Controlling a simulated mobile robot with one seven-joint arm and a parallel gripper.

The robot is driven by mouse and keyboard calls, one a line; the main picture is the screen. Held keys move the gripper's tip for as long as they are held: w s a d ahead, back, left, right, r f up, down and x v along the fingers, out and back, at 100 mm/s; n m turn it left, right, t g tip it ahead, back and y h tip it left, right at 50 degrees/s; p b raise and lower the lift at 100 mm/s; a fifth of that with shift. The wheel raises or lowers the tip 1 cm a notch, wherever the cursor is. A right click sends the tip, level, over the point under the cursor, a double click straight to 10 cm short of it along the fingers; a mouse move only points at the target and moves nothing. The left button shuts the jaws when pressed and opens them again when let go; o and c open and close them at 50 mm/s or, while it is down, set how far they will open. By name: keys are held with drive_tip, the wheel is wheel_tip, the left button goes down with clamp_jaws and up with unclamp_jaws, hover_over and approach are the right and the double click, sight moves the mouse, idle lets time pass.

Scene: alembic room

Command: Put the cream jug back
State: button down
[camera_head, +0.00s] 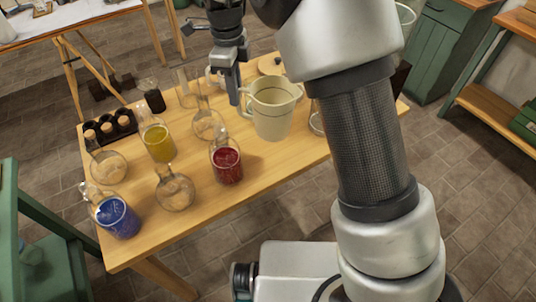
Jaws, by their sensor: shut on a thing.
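The exact contact is small and partly hidden. I cannot tell whether the jug's base touches the table.
Flasks with blue (118,218), yellow (159,144) and red (227,163) contents stand left of the jug, among clear empty flasks (175,190). A dark rack with corks (107,128) is at the left edge. The table's front right is bare.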

wheel_tip(320, 180, down, 10)
drive_tip(key=shift+b, duration=0.4)
drive_tip(key=shift+a, duration=0.1)
drive_tip(key=shift+f, duration=0.15)
drive_tip(key=c, duration=1.8)
unclamp_jaws()
wheel_tip(320, 180, up, 12)
drive_tip(key=p, duration=0.1)
drive_tip(key=shift+r, duration=0.2)
